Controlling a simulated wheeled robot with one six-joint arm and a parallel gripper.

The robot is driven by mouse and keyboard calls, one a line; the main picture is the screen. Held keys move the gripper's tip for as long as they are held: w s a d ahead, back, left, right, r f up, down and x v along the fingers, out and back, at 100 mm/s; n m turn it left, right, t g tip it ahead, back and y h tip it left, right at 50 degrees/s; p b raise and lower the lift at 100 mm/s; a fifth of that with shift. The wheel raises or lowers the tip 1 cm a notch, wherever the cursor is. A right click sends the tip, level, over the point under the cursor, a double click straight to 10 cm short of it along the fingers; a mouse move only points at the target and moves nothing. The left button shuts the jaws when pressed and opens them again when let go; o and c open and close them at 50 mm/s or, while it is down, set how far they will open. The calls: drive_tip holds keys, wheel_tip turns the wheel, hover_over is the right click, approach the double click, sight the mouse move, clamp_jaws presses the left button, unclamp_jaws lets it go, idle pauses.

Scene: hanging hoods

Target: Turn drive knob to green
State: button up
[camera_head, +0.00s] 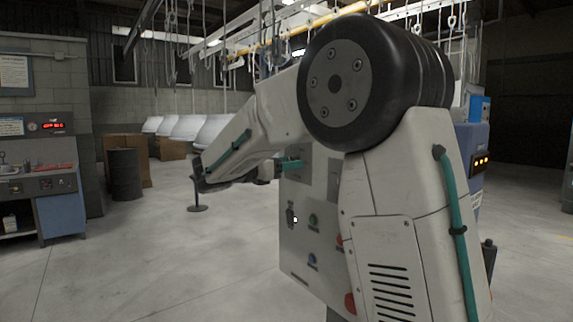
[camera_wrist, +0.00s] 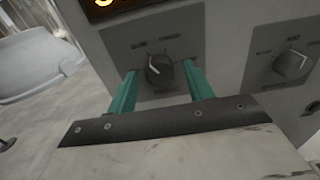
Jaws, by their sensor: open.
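A dark round knob (camera_wrist: 160,70) with a pale pointer line sits on a dark square plate on the grey control panel, in the wrist view. Its small labels are too blurred to read, so I cannot tell whether it is the drive knob, and no green mark shows on its plate. My gripper (camera_wrist: 158,71) is open, with one teal finger on each side of this knob; contact is not clear. In the head view a teal finger of my gripper (camera_head: 292,164) is at the panel's (camera_head: 300,258) upper part; my arm hides much of the panel.
A second knob (camera_wrist: 291,64) with a light pointer is on another plate to the right. An orange-lit display (camera_wrist: 108,3) is above.

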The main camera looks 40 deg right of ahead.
drive_tip(key=shift+d, duration=0.15)
drive_tip(key=c, duration=1)
drive_tip(key=shift+m, duration=0.4)
drive_tip(key=m, duration=1)
drive_tip(key=shift+m, duration=0.4)
